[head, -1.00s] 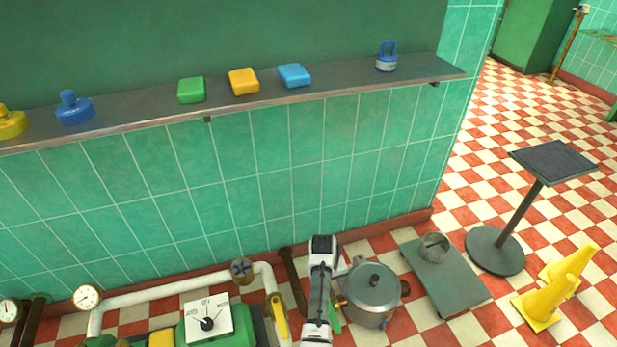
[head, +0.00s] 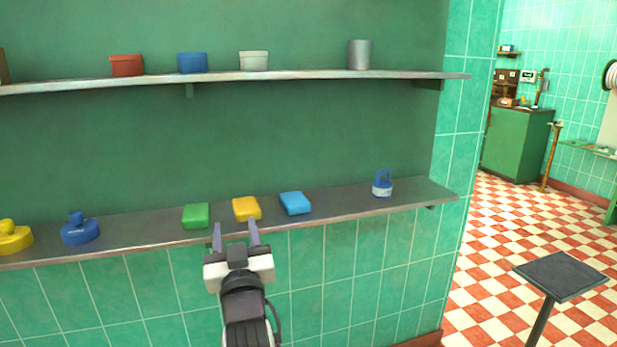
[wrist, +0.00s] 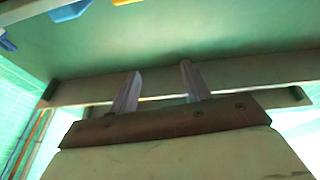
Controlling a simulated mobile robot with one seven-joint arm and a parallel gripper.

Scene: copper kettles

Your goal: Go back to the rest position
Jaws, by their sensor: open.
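My gripper (head: 236,232) is open and empty in the head view, raised in front of the lower shelf (head: 340,208). Its two fingertips point toward the shelf edge, just below and around the yellow block (head: 246,208) as seen from the head. I cannot tell the gap between fingers and shelf. In the wrist view my gripper (wrist: 156,88) shows two parted fingers with nothing between them, facing the shelf from below.
An upper shelf (head: 300,78) holds small boxes and a metal cup (head: 359,55). A dark stand (head: 560,276) is at right, with open checkered floor behind.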

